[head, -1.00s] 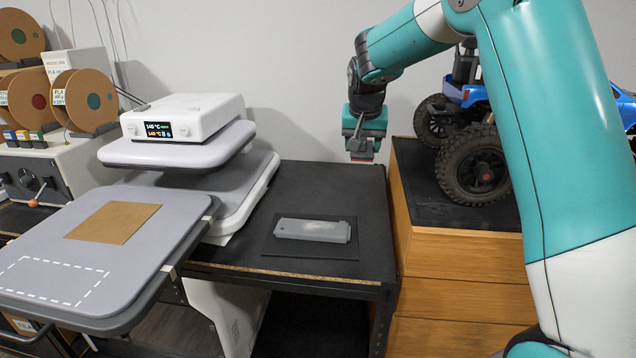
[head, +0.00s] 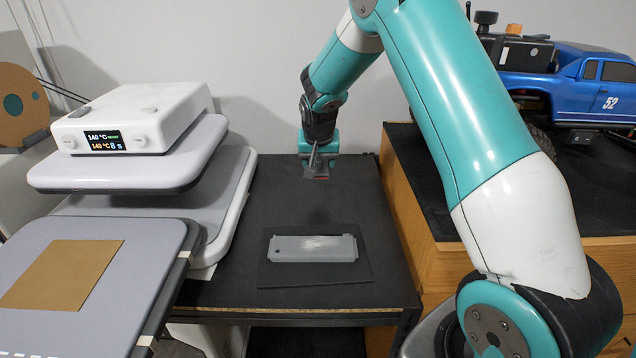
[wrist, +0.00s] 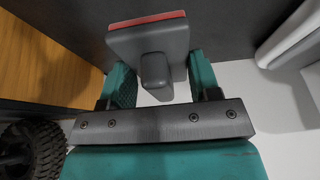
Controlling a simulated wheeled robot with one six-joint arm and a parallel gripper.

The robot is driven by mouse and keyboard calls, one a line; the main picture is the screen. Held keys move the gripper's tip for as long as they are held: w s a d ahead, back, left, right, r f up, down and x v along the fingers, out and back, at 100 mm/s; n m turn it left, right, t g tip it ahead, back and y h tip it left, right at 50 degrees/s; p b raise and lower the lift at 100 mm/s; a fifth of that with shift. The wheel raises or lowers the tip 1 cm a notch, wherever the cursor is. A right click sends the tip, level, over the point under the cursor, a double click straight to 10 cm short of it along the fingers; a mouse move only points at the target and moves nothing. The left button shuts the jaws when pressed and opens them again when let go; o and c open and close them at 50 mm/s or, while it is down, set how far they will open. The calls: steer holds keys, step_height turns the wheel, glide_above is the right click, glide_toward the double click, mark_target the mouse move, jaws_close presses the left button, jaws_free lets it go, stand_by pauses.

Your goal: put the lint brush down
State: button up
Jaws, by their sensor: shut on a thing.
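My gripper (head: 318,163) hangs over the black tabletop (head: 350,205), behind the dark mat. It is shut on the lint brush (wrist: 150,45), a grey block with a grey grip and a red edge pad. In the wrist view the grip sits between the teal fingers of my gripper (wrist: 160,80). In the head view the brush (head: 317,172) shows small under the fingers, with its red underside facing down. It looks held above the table, with a faint shadow below; the exact height is hard to tell.
A flat grey tray-like block (head: 315,248) lies on the dark mat (head: 275,278). A white heat press (head: 150,115) stands left, its brown sheet (head: 62,273) on the front platen. A wooden cabinet (head: 435,250) with a blue toy truck (head: 580,90) stands right. Tabletop around the mat is bare.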

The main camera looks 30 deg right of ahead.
mark_target(319, 193)
step_height(319, 193, down, 8)
steer(key=shift+f+p, duration=0.1)
steer(key=shift+p, duration=0.6)
steer(key=shift+f, duration=0.1)
steer(key=o, duration=0.9)
